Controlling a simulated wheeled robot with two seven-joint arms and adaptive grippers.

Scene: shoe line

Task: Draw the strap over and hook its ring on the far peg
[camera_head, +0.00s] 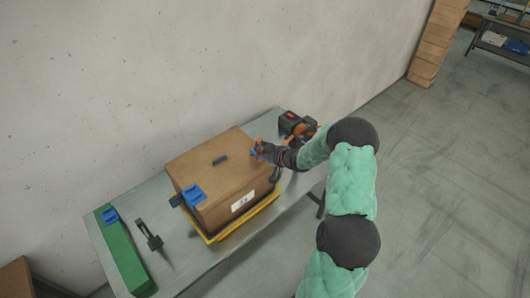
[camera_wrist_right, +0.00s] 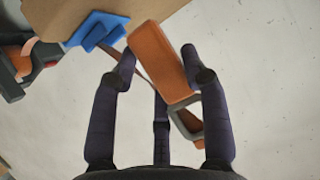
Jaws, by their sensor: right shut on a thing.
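A brown cardboard box (camera_head: 228,180) stands on a yellow base (camera_head: 232,229) on the table. My right gripper (camera_head: 262,153) is at the box's far right edge, close to a blue corner piece, which shows in the right wrist view (camera_wrist_right: 97,31). In that view the right gripper (camera_wrist_right: 163,66) is shut around an orange strap end (camera_wrist_right: 158,58). A grey ring (camera_wrist_right: 188,120) hangs by its right finger. A thin strap runs toward the blue piece. A second blue corner piece (camera_head: 193,194) sits on the box's left edge, beside a dark block (camera_head: 176,200). I cannot identify the far peg.
The grey table (camera_head: 180,270) stands along a concrete wall. A green block (camera_head: 124,255) with a blue piece (camera_head: 109,215) and a black tool (camera_head: 149,237) lie left of the box. An orange and black power tool (camera_head: 293,123) lies behind my right gripper. A small dark piece (camera_head: 220,160) rests on the box.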

